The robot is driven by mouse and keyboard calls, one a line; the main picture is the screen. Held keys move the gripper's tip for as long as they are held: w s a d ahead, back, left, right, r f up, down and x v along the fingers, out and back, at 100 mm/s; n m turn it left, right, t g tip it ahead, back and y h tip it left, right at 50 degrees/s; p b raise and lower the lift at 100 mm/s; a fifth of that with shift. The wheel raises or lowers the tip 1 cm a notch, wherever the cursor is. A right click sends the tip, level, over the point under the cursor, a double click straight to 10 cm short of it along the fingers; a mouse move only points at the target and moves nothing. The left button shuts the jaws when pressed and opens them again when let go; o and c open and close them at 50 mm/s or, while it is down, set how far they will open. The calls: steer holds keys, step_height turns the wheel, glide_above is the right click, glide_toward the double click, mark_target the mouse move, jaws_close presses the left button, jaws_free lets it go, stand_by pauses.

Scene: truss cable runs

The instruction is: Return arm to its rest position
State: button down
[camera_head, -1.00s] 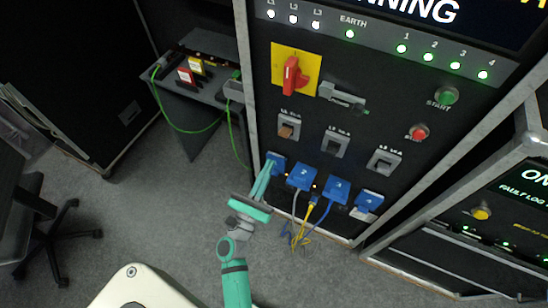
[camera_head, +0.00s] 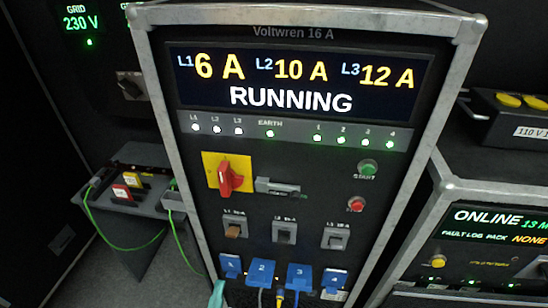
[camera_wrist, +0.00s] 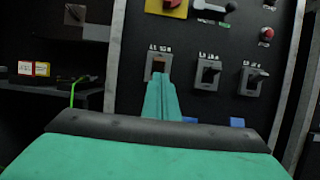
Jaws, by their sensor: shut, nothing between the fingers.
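My gripper (camera_head: 218,292) shows only as a green tip at the bottom edge of the head view, in front of the panel near the leftmost blue socket (camera_head: 231,265). In the wrist view my gripper (camera_wrist: 162,98) has its green fingers together and empty, pointing toward the panel's lower part. The fingertips overlap the area just below the L1 breaker (camera_wrist: 158,64) in that view. I cannot tell how far they are from the panel. The rest of my arm is out of the head view.
The rack panel (camera_head: 300,205) reads RUNNING, with a red rotary switch (camera_head: 230,177) on a yellow plate. Blue sockets 2 (camera_head: 261,271) and 3 (camera_head: 299,275) have cables below them. A shelf (camera_head: 140,209) with a green cable stands left. Another rack (camera_head: 490,215) stands right.

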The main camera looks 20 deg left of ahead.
steer(key=s+d+n+g+h, duration=0.1)
steer(key=s+d+n+g, duration=0.1)
steer(key=s+d+n, duration=0.4)
steer(key=s+d+f+n+g, duration=0.1)
steer(key=s+d+n, duration=0.4)
steer(key=d+n, duration=0.5)
steer(key=s+d+f+n+g+h, duration=0.1)
steer(key=s+d+n+g, duration=0.2)
steer(key=n, duration=1.5)
steer(key=s+d, duration=0.3)
steer(key=d, duration=0.1)
steer(key=shift+s+d+h, duration=0.3)
steer(key=shift+s+d, duration=0.05)
steer(key=shift+d, duration=0.05)
steer(key=c, duration=2.1)
jaws_free()
steer(key=shift+s+d, duration=0.15)
steer(key=shift+d, duration=0.05)
steer(key=o, duration=0.5)
steer(key=shift+n+g, duration=0.3)
steer(key=shift+n, duration=0.1)
steer(key=shift+c, duration=0.8)
steer(key=shift+s+d, duration=0.1)
steer(key=shift+d, duration=0.05)
